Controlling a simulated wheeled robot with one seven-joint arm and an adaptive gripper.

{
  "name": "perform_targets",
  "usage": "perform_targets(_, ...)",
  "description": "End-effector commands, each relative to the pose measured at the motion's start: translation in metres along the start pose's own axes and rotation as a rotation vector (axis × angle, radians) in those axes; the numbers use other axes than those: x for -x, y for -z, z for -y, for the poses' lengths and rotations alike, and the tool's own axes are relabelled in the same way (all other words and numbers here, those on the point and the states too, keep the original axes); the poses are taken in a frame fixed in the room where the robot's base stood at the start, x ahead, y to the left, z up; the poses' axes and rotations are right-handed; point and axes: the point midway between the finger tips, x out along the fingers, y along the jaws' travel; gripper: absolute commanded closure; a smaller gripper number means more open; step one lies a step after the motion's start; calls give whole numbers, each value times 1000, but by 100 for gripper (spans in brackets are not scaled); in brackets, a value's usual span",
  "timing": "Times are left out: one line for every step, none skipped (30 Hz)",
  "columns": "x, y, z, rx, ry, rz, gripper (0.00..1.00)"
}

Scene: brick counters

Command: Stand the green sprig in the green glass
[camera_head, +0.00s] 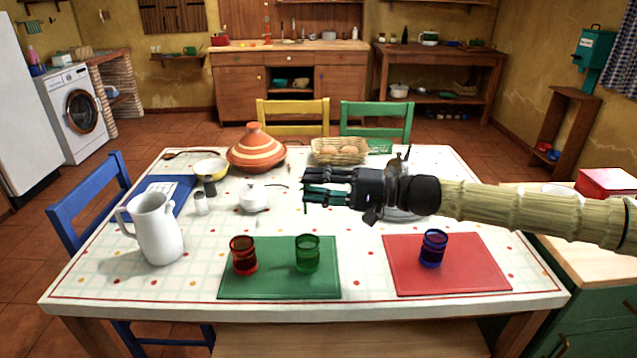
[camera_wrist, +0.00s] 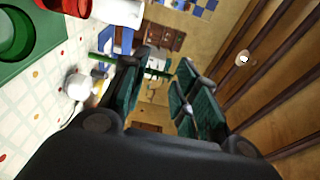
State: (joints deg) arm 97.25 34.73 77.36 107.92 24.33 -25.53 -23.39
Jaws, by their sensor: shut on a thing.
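My gripper (camera_head: 318,188) is shut on the green sprig (camera_wrist: 98,57), above the table and pointing left in the head view. The sprig is a thin green stem crossing between the fingers (camera_wrist: 155,72) in the wrist view. In the head view its lower end (camera_head: 305,208) hangs just below the fingertips, roughly upright; the rest is hard to tell from the dark green fingers. The green glass (camera_head: 307,254) stands upright on the green mat (camera_head: 280,288), lower in the picture than the gripper and apart from the sprig. It also shows at the wrist view's upper left (camera_wrist: 14,38).
A red glass (camera_head: 243,255) stands left of the green glass. A blue glass (camera_head: 433,248) stands on the red mat (camera_head: 450,280). A white teapot (camera_head: 254,197), white pitcher (camera_head: 157,230), striped tagine (camera_head: 256,152) and basket (camera_head: 340,152) are also on the table.

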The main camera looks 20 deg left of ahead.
Motion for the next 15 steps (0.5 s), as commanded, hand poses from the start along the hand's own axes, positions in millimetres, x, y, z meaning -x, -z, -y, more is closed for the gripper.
perform_targets(0, 0, -4, -1, 0, -1, 81)
perform_targets(1, 0, -6, -1, 0, -1, 81)
perform_targets(1, 0, -8, -1, 0, -1, 81)
perform_targets(1, 0, -10, -1, 0, -2, 81)
perform_targets(1, 0, -11, -1, 0, -2, 81)
perform_targets(1, 0, -13, -1, 0, -2, 81)
perform_targets(1, 0, -15, -1, 0, -2, 81)
perform_targets(2, 0, -16, -1, 0, -2, 81)
perform_targets(2, 0, -18, -1, 0, -3, 81)
perform_targets(2, 0, -20, -1, -1, -4, 81)
perform_targets(2, 0, -22, -1, -1, -4, 81)
perform_targets(2, 0, -24, -1, -1, -4, 81)
perform_targets(2, 0, -25, -1, -1, -4, 81)
perform_targets(2, 0, -27, -1, -1, -4, 81)
perform_targets(2, 0, -29, -1, -1, -4, 81)
